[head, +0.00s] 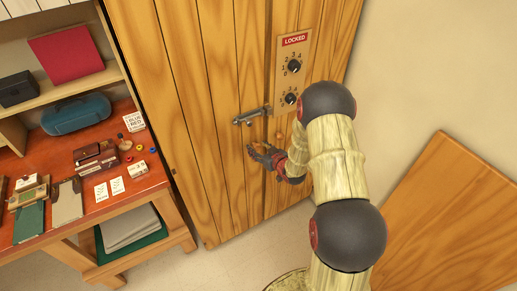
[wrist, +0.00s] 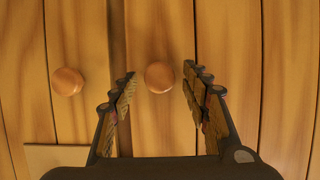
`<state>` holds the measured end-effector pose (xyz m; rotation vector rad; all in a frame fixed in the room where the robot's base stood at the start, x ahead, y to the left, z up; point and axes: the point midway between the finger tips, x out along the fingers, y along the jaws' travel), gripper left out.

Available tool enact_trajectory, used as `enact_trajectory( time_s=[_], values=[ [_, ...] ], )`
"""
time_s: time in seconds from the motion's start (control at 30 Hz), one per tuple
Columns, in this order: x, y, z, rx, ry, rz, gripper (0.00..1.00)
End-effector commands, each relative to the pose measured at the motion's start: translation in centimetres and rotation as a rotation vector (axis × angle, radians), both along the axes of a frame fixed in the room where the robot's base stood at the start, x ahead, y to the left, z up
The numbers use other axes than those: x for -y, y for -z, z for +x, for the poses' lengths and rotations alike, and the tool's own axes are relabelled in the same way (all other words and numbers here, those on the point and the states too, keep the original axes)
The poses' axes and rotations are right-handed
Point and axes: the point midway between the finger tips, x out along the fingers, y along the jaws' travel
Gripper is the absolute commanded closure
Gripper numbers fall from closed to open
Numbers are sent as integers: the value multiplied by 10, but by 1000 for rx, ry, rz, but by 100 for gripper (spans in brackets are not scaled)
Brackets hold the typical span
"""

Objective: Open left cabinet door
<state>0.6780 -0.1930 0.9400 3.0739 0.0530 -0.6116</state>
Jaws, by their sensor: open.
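The tall wooden cabinet has a left door (head: 190,100) and a right door (head: 333,45), both shut. A metal bolt (head: 250,116) lies on the left door by the seam; I cannot tell whether it crosses the seam. My gripper (head: 257,150) is at the left door below the bolt. In the wrist view my gripper (wrist: 158,72) is open, with its fingertips on either side of a round wooden knob (wrist: 159,77), apparently the left door's. A second knob (wrist: 67,81) is outside the fingers, across the seam.
A panel marked LOCKED (head: 294,60) with two dials is on the right door. A desk (head: 75,205) with a blue case (head: 76,113) and small items stands left of the cabinet. Some floor shows before the cabinet.

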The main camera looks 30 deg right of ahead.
Motion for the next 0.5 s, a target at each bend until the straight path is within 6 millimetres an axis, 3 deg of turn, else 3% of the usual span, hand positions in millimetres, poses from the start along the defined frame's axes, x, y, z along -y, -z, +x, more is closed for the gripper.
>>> enact_trajectory(
  time_s=[0.07, 0.5],
  values=[
    [0, 0, 0, 0, 0, 0, 53],
    [0, 0, 0, 0, 0, 0, 78]
  ],
)
